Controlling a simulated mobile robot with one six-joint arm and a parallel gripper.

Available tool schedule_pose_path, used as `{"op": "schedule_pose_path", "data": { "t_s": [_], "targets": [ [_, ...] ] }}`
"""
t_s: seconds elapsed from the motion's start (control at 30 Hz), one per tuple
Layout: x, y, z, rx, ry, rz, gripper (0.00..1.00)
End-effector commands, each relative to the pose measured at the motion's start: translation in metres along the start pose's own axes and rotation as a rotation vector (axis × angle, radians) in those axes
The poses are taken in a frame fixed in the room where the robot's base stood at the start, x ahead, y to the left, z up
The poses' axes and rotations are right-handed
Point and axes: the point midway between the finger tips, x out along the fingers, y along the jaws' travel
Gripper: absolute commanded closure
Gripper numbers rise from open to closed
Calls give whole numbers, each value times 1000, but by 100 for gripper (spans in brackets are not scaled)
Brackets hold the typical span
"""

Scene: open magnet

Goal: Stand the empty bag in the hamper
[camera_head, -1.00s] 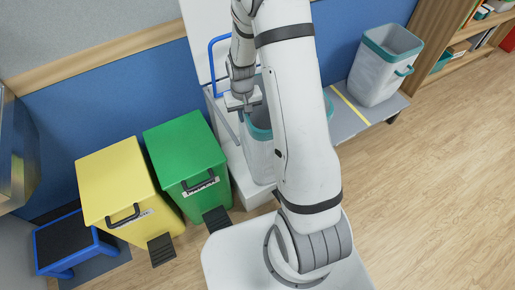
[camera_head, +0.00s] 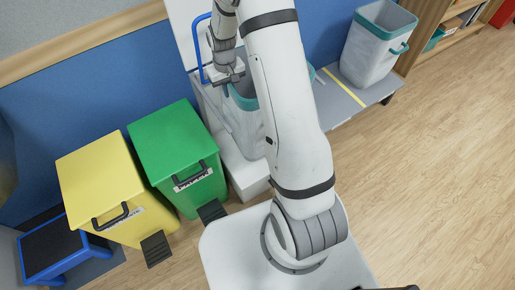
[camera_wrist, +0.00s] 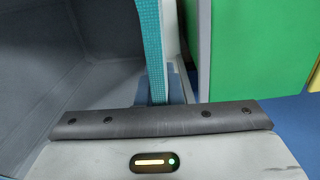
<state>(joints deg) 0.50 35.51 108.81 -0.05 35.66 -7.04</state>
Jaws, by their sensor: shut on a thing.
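My gripper (camera_head: 228,85) is shut on the teal rim of a pale grey bag (camera_head: 244,126). In the wrist view the teal rim (camera_wrist: 151,45) runs up from the jaws, and the bag's grey inside (camera_wrist: 75,60) looks empty. The bag hangs upright, partly hidden behind my arm. A white hamper (camera_head: 206,103) with a raised lid and a blue handle is beside and behind the bag. I cannot tell whether the bag's base is inside it. A second bag (camera_head: 372,55) with a teal rim stands upright on a grey bench at the right.
A green bin (camera_head: 170,140) and a yellow bin (camera_head: 100,175) stand left of the hamper, with a blue step stool (camera_head: 52,245) beyond. The grey bench (camera_head: 335,95) has a yellow stripe. Wooden floor (camera_head: 440,180) is clear at the right.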

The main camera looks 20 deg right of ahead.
Motion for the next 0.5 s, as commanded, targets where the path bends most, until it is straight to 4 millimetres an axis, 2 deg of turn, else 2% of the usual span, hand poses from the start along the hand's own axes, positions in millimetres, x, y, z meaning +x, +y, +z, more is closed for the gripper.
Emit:
{"op": "schedule_pose_path", "data": {
  "t_s": [0.03, 0.2, 0.33, 0.5],
  "targets": [
    [14, 1, -9, -18, 3, 1, 100],
    [20, 3, -26, -62, 2, 1, 100],
    [28, 3, -30, -77, -1, 1, 100],
    [58, 3, -30, -79, -3, 0, 100]
  ]
}}
